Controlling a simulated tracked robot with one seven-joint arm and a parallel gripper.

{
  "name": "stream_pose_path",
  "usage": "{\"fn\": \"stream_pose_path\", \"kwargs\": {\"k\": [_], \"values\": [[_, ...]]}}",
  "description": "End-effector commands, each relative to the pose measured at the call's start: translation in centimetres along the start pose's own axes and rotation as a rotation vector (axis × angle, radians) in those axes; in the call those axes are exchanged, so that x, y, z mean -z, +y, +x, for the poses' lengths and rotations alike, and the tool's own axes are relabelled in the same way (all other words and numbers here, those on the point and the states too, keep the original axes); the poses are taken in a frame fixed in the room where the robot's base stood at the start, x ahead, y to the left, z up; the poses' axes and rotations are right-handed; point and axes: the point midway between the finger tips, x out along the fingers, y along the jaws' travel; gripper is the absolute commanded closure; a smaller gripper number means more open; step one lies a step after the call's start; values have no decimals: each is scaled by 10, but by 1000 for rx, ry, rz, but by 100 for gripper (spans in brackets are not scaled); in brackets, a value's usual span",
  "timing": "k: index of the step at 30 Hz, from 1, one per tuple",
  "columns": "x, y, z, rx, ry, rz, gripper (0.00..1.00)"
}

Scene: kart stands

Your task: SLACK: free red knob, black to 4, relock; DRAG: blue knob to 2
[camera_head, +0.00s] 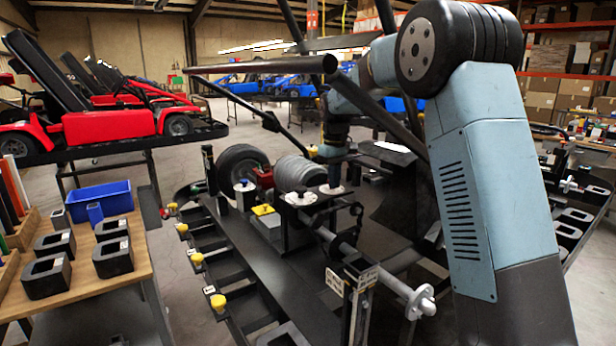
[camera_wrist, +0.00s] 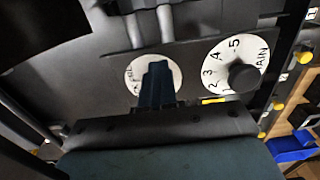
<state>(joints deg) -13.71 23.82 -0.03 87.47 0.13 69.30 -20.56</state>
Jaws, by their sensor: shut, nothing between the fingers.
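My gripper (camera_head: 334,178) reaches down over the kart frame, with its dark blue fingers together and empty. In the wrist view the fingers (camera_wrist: 157,68) cover the middle of a white dial (camera_wrist: 134,72); any knob there is hidden, and I cannot tell whether they touch it. To its right is a second white dial (camera_wrist: 215,62) with numbers including 2, 3 and 5 and partly legible lettering. A round black knob (camera_wrist: 243,78) sits on it; its setting is unclear. No red knob is clear in the wrist view. A small blue-topped part (camera_head: 244,184) shows in the head view; I cannot identify it.
A red block (camera_head: 265,178) and a ribbed grey cylinder (camera_head: 298,172) stand near the gripper. Yellow knobs (camera_head: 219,302) line the stand's left edge. A wooden bench (camera_head: 90,285) at left holds black blocks and a blue bin (camera_head: 98,198). Bars cross above the kart.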

Motion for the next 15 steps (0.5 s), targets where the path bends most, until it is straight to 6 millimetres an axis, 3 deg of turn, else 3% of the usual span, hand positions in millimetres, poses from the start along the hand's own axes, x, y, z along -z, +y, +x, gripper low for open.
{"fn": "stream_pose_path", "kwargs": {"k": [1, 8, 15], "values": [[3, 1, -9, -9, 24, 0, 100], [-3, 0, -9, -9, 20, 2, 100], [-4, 1, -28, -7, 15, 4, 100]]}}
